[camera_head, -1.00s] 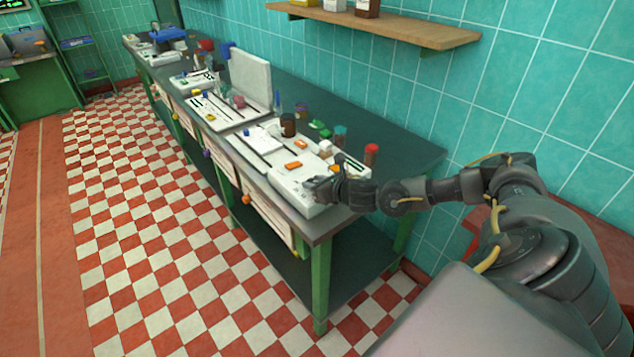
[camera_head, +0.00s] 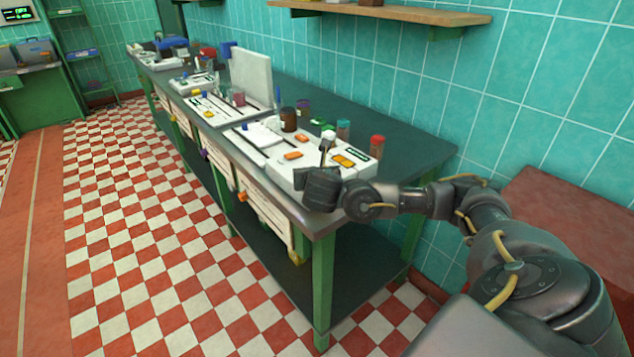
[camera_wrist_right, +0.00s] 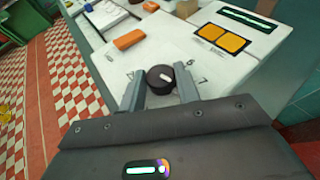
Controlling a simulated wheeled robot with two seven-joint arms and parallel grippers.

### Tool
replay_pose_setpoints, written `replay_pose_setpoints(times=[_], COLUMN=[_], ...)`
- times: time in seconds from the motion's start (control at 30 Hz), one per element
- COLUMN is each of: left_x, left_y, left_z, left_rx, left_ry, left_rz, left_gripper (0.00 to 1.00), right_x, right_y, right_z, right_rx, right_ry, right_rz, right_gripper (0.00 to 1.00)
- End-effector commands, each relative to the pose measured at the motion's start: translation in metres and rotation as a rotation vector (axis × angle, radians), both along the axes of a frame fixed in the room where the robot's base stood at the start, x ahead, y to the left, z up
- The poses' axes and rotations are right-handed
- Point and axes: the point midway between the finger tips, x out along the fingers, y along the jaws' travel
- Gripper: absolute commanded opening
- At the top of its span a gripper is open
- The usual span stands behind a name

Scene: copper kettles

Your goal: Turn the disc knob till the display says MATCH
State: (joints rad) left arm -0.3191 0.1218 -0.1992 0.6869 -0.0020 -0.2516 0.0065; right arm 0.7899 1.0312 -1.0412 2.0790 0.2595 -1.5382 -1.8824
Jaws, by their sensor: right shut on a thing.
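The black disc knob (camera_wrist_right: 153,84) sits on a white panel (camera_wrist_right: 140,48) with printed numbers around it and a pale pointer mark on top. My right gripper (camera_wrist_right: 160,84) is shut on the knob, one finger on each side. In the head view my right gripper (camera_head: 322,172) is at the near end of the bench, and it hides the knob there. The display (camera_wrist_right: 250,20) is a dark strip with green marks at the panel's far right; its text is too small to read. My left gripper is in neither view.
Two orange-yellow buttons (camera_wrist_right: 222,39) lie below the display. A red-capped jar (camera_head: 377,147) stands right of my gripper. Other panels and jars fill the green bench (camera_head: 420,145). The checkered floor at left is clear.

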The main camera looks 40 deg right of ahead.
Motion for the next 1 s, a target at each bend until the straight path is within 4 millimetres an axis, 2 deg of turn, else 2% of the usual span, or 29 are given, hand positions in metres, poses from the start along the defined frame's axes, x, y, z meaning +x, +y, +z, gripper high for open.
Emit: replay_pose_setpoints(times=[0.03, 0.6, 0.63, 0.77, 1.0], left_x=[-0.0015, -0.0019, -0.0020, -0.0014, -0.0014], left_y=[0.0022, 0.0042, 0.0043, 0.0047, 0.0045], left_z=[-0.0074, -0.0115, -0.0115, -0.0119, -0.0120], left_rx=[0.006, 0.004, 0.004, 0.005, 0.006], left_ry=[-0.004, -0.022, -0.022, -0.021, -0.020], left_rz=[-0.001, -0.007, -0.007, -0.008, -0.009], left_gripper=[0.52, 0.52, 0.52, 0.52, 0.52], right_x=[0.0004, -0.0032, -0.0033, -0.0022, 0.0005], right_y=[-0.0012, -0.0101, -0.0102, -0.0079, -0.0024], right_z=[-0.0043, -0.0049, -0.0050, -0.0057, -0.0065], right_rx=[0.001, -0.004, -0.004, -0.005, -0.003], right_ry=[-0.003, -0.003, -0.003, -0.002, 0.000], right_rz=[-0.017, -0.068, -0.068, -0.064, -0.052], right_gripper=[0.09, 0.10, 0.35, 0.52, 0.54])
